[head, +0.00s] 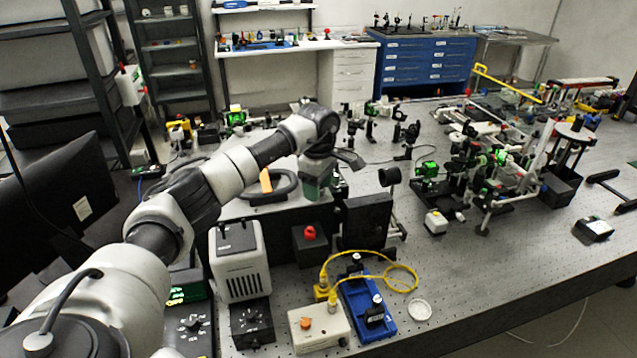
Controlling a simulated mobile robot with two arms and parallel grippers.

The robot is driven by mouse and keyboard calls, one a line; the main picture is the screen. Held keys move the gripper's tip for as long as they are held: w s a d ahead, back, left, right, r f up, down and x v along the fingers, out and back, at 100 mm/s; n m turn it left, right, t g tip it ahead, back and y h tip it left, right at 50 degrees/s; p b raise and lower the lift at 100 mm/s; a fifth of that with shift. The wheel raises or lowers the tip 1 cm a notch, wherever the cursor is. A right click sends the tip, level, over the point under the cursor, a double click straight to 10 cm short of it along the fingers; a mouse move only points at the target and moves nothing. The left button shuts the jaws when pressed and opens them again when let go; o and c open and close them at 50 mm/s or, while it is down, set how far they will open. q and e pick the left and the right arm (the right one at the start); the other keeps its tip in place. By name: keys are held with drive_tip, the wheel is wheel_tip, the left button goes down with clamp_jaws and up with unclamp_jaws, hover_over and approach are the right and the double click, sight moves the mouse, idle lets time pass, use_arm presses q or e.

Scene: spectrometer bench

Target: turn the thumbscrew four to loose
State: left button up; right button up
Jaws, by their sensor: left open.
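My left arm reaches in from the lower left across the bench. My left gripper (320,186) hangs below the wrist near the middle of the bench, open, behind the black upright plate (366,222). Its fingertips are small and partly lost against dark parts, and I see nothing held between them. I cannot make out which small part is thumbscrew four, and no number is readable. A blue mount (367,308) with small dark and silver knobs stands at the front, well apart from the gripper. My right gripper is not in view.
A grey-white box (240,262), a box with a red knob (310,240) and a white box with an orange knob (318,328) stand in front. A yellow cable (402,272) loops beside the blue mount. Optics crowd the right; the bench's front right is mostly clear.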

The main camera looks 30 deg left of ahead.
use_arm(q)
drive_tip(key=shift+w, duration=0.1)
drive_tip(key=shift+c, duration=1.7)
drive_tip(key=c, duration=0.6)
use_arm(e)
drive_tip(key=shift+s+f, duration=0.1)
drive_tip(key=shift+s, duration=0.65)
